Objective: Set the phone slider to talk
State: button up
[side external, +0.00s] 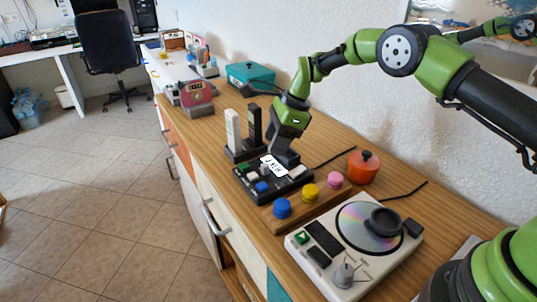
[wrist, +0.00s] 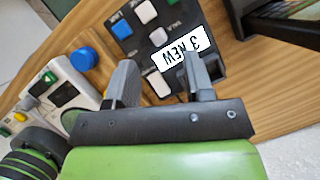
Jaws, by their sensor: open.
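A black desk unit (side external: 250,193) sits on the wooden counter, with a tilted label (side external: 272,167) reading "3 NEW". The same unit (wrist: 133,50) shows in the wrist view, with blue and white buttons and the label (wrist: 183,55). A white handset (side external: 233,132) and a black handset (side external: 254,123) stand upright in a dark cradle behind it. I cannot make out the slider or its setting. My gripper (side external: 283,160) is low at the unit's far side. In the wrist view my gripper (wrist: 158,66) is open, its right finger overlapping the label; contact is unclear.
A wooden block (side external: 309,208) with blue, yellow and pink knobs, an orange pot (side external: 363,167) and a white disc player (side external: 331,238) stand nearer the camera. A red device (side external: 197,96) and a teal box (side external: 250,74) are farther back. The wall borders the counter.

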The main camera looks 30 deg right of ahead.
jog(key=shift+v, duration=1.75)
jog(key=s+r+n+t+h, duration=0.1)
jog(key=s+r+n, duration=0.45)
jog(key=r, duration=0.45)
jog(key=s+r+n+t, duration=0.2)
jog(key=s+r+n, duration=0.2)
jog(key=s+r, duration=0.4)
jog(key=s+d+r+n+t+h, duration=0.1)
jog(key=s+n, duration=0.8)
jog(key=s, duration=0.9)
jog(key=shift+d+r+t, duration=0.45)
jog(key=shift+d+t, duration=0.1)
jog(key=shift+t, duration=0.15)
